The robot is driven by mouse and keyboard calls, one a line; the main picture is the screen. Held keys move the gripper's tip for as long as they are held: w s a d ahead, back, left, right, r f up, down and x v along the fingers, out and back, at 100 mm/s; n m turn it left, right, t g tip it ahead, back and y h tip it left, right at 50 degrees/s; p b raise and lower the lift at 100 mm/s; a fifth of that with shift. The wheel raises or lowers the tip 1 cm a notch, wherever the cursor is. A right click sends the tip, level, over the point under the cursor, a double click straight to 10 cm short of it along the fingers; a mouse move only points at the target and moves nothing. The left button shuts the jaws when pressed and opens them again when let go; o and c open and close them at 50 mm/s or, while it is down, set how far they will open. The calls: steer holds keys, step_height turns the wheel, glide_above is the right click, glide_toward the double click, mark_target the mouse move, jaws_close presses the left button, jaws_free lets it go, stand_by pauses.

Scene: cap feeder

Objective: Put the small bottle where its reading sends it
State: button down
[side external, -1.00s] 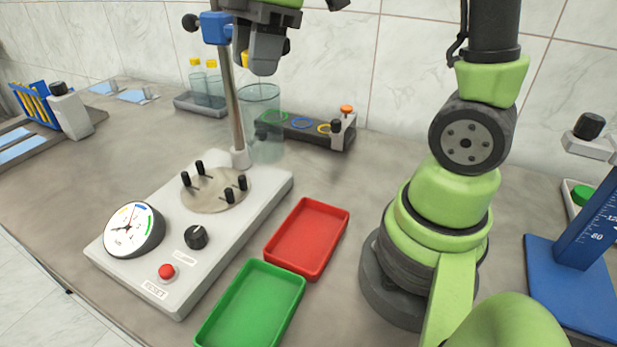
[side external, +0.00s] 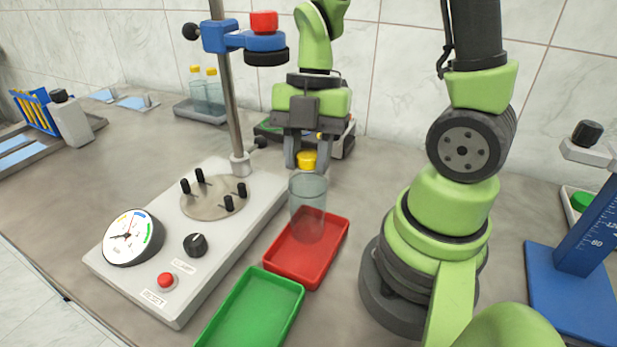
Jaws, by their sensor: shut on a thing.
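My gripper (side external: 307,163) is shut on a small clear bottle with a yellow cap (side external: 308,200), its jaws at the cap. The bottle hangs upright in front of the red tray's far part in this view; whether its base touches the tray is unclear. The red tray (side external: 279,273) and the green tray (side external: 217,325) look otherwise empty. The round dial (side external: 131,238) on the white tester base (side external: 215,262) has coloured bands at its rim. Its needle is too small to read surely.
A metal pole (side external: 229,95) carries a blue clamp head (side external: 228,38) over the tester's pegged disc (side external: 215,208). Two yellow-capped bottles (side external: 205,95) stand in a grey tray behind. A blue stand (side external: 572,265) is at right. My gripper partly hides a rack behind it.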

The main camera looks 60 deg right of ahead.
steer(key=shift+f, duration=1.95)
steer(key=c, duration=0.8)
jaws_free()
step_height(320, 180, up, 15)
steer(key=m+t+h, duration=0.1)
steer(key=m+t, duration=0.2)
steer(key=m, duration=0.7)
glide_above(308, 177)
steer(key=d, duration=0.2)
steer(key=s+a+r+m+t, duration=0.1)
steer(key=m, duration=0.3)
steer(key=s+a+m+t, duration=0.1)
steer(key=m+t, duration=0.1)
steer(key=m, duration=0.3)
steer(key=s+r+m+t, duration=0.1)
steer(key=m, duration=0.4)
steer(key=shift+s+a+r+t, duration=0.25)
steer(key=shift+a+r+t, duration=0.1)
steer(key=shift+a+t, duration=0.05)
